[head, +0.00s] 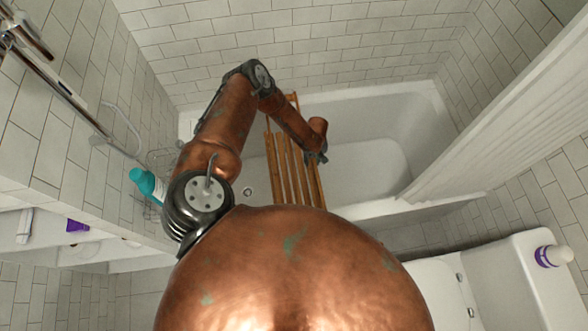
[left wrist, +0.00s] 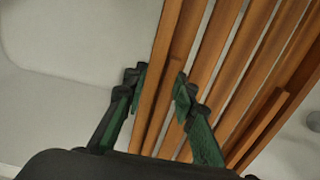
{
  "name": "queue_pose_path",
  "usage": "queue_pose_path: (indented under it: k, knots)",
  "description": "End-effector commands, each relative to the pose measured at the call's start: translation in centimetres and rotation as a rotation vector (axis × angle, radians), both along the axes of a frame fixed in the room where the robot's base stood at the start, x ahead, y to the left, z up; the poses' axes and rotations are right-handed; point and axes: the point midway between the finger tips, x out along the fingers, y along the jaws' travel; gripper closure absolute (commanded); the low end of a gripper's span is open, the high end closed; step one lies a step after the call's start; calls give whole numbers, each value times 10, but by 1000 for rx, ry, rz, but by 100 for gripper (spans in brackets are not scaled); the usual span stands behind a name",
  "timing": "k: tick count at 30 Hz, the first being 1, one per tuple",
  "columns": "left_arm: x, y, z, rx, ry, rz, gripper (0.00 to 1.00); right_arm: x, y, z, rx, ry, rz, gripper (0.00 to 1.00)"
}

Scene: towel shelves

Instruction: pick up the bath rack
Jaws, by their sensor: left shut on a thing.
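The bath rack (head: 296,182) is a wooden rack of long parallel brown slats. In the head view it lies across the white bathtub (head: 420,120), with its near end hidden behind my copper body. My left gripper (head: 318,157) is at the rack's right side. In the left wrist view the rack's slats (left wrist: 217,50) run up through the picture. The left gripper's green-padded fingers (left wrist: 158,88) are shut on an outer slat, one finger on each side. My right gripper is not in view.
A white curtain (head: 500,130) hangs at the tub's right. A teal bottle (head: 146,182) stands in a wire basket at the left wall. A white and purple bottle (head: 552,256) stands on the toilet tank at the right. The tub interior right of the rack is clear.

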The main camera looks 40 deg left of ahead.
Motion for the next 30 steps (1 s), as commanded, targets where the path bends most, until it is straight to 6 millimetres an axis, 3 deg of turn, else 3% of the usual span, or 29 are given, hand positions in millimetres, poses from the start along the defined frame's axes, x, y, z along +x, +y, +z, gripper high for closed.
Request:
queue_pose_path:
  k: [4,19,26,30]
  knots:
    - [0,0,0,-1,-1,0,100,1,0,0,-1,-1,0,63]
    - [1,0,7,-1,-2,1,100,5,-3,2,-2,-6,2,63]
    - [2,1,35,0,-4,1,100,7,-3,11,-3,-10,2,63]
    - [-17,-14,62,-4,0,-1,100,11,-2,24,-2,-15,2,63]
